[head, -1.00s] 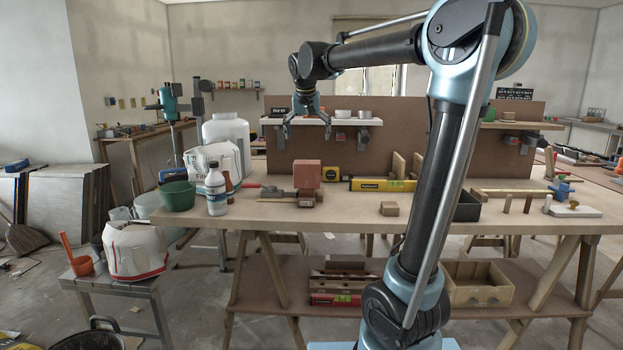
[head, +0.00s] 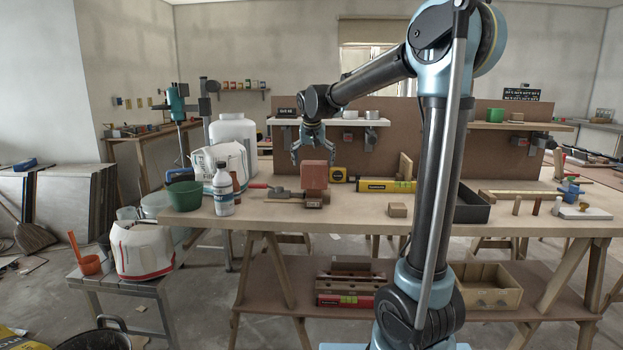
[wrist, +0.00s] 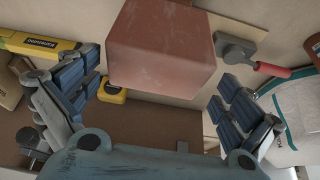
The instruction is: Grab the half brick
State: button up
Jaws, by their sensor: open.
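My gripper (head: 313,157) is open and empty, pointing down just above the brick, with a finger on either side. In the wrist view my gripper (wrist: 160,92) shows blue-grey pads spread wider than the brick, with gaps on both sides.
A trowel with a red handle (head: 258,185) lies left of the brick, near a white bottle (head: 223,190) and a green bowl (head: 184,195). A yellow tape measure (head: 338,174) and yellow level (head: 386,185) lie to the right. A shelf (head: 335,122) is behind.

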aim_at(315, 172)
jog(key=shift+x, duration=2.65)
jog(key=shift+s+d+f, duration=0.1)
jog(key=shift+s+d, duration=0.05)
jog(key=c, duration=2)
